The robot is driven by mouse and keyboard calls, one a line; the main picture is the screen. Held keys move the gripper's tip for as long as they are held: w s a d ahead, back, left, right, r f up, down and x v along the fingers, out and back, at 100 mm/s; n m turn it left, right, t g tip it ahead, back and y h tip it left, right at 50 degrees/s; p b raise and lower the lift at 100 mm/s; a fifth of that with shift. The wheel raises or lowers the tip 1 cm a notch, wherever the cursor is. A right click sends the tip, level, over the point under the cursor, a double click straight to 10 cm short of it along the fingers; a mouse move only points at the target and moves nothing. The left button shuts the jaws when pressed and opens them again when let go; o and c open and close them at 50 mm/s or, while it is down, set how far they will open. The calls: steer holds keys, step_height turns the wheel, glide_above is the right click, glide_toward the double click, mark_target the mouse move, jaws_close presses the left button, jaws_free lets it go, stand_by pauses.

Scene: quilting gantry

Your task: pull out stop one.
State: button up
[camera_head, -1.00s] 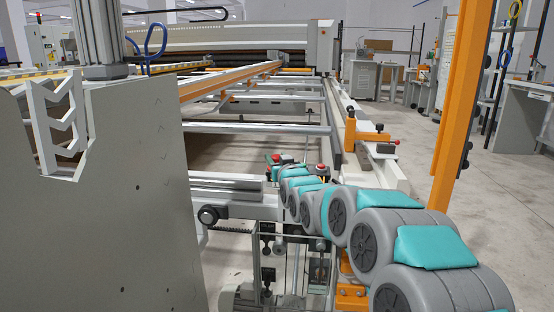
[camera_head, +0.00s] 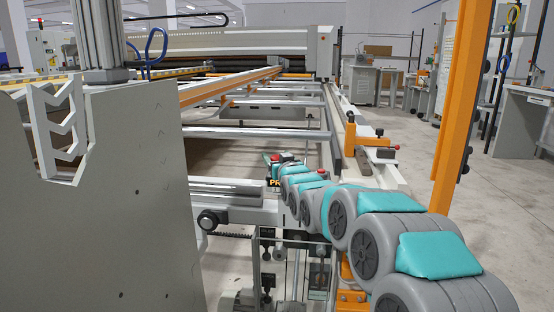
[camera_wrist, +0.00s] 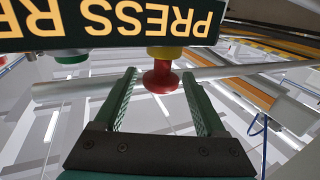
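In the wrist view a red mushroom-headed stop button (camera_wrist: 161,78) with a yellow collar projects from a dark panel with orange lettering (camera_wrist: 110,20). The lettering appears upside down and reads "PRESS RE", cut off by the frame. My gripper (camera_wrist: 160,76) is open, one green finger on each side of the red button. Gaps show between the fingers and the button's head. In the head view my arm reaches to the machine's near end, where a bit of the lettered panel (camera_head: 273,182) shows. My gripper is mostly hidden there.
A green button (camera_wrist: 70,57) sits on the panel left of the red one. A pale rail (camera_wrist: 60,88) runs behind the fingers. In the head view a large grey panel (camera_head: 130,200) stands left, and an orange post (camera_head: 455,110) rises right of my arm.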

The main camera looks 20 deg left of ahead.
steer(key=shift+o, duration=0.2)
steer(key=shift+s+f, duration=0.1)
steer(key=shift+s, duration=0.05)
steer(key=shift+s+d, duration=0.2)
steer(key=v, duration=0.7)
steer(key=shift+b, duration=0.45)
